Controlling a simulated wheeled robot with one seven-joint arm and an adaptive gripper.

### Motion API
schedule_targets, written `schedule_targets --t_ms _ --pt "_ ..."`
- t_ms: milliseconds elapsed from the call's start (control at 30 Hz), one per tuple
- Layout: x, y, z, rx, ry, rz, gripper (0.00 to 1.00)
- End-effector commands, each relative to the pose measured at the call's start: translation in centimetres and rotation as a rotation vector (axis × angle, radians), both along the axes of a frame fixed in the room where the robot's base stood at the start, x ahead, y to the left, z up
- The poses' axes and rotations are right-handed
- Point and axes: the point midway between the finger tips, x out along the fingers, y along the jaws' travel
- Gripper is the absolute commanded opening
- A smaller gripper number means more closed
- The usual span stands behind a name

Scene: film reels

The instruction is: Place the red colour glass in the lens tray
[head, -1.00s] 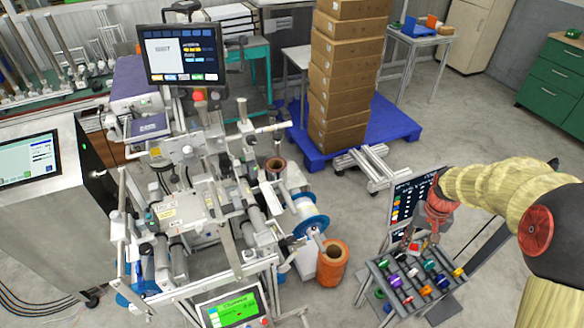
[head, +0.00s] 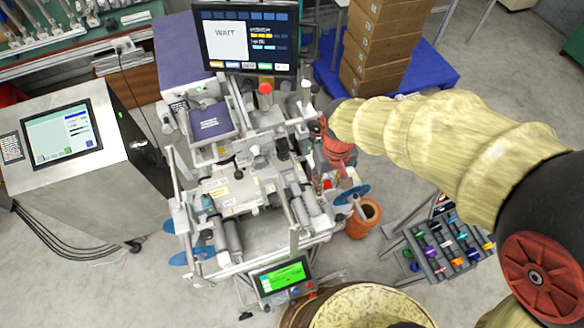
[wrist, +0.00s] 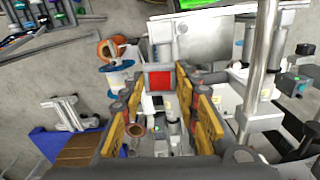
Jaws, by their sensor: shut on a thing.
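The red colour glass (wrist: 160,80) is a small red square in a dark frame, between the fingertips of my gripper (wrist: 160,97) in the wrist view. My gripper is shut on it and holds it in the air. In the head view, my gripper (head: 337,184) hangs at the right side of the machine (head: 250,185), with a bit of red showing at its tips. The machine's white plates and rollers lie beyond the fingers in the wrist view. I cannot tell which part is the lens tray.
A rack (head: 447,245) of coloured pieces stands on the floor to the right. An orange roll (head: 363,218) and blue reel (head: 352,193) are close by my gripper. A monitor (head: 245,38) reading WAIT rises above the machine. Stacked boxes (head: 378,45) stand behind.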

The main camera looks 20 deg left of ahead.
Motion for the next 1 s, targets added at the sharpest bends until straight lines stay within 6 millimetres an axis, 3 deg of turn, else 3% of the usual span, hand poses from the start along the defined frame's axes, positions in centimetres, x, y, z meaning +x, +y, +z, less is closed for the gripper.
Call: schedule_targets --t_ms 33,100,300,767,1000 --pt "-1.3 0.8 1.2 0.000 0.000 0.035 0.12" --pt "-2.5 1.5 1.8 0.000 -0.001 0.066 0.12" --pt "-3.6 2.6 1.9 -0.001 0.002 0.102 0.12" --pt "2.0 9.1 -2.0 -0.001 0.002 0.101 0.12" --pt "4.0 11.5 -5.9 -0.002 0.002 0.101 0.12"
